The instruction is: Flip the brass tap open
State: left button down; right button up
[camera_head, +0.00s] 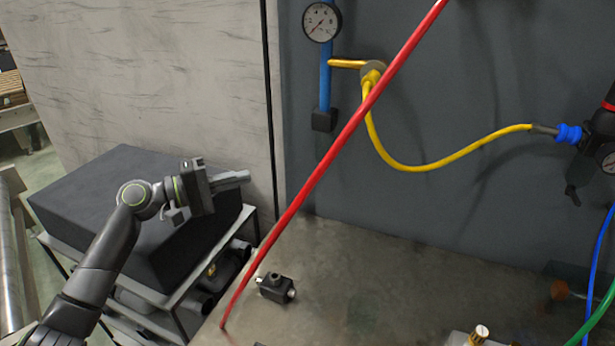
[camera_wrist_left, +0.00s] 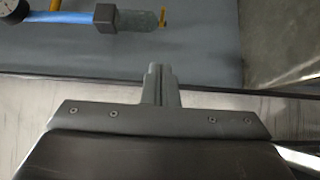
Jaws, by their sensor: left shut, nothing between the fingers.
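In the left wrist view a small brass-coloured piece (camera_wrist_left: 163,18), which looks like the tap, sits at the end of a clear bowl (camera_wrist_left: 138,20). The bowl joins a dark block (camera_head: 323,120) on the blue pipe (camera_head: 325,75). I cannot make out the bowl or that piece in the head view. A brass pipe (camera_head: 346,63) branches off the blue pipe higher up. My left gripper (camera_head: 240,177) is shut and empty, left of the block and lower in the picture, apart from it. Its shut fingers (camera_wrist_left: 160,78) point toward the wall. My right gripper is not in view.
A red bar (camera_head: 335,150) slants across the head view. A gauge (camera_head: 321,22) tops the blue pipe. A yellow hose (camera_head: 430,167) hangs along the wall. A dark box (camera_head: 110,190) stands by my left arm. A small black fitting (camera_head: 275,287) lies on the bench (camera_head: 380,265).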

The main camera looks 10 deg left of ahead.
pick_arm(q)
jog(key=p, duration=0.6)
send_near(318, 169)
jog(key=w+x, duration=0.1)
jog(key=x, duration=0.5)
jog(key=shift+s+a+f, duration=0.15)
jog(key=shift+s, duration=0.15)
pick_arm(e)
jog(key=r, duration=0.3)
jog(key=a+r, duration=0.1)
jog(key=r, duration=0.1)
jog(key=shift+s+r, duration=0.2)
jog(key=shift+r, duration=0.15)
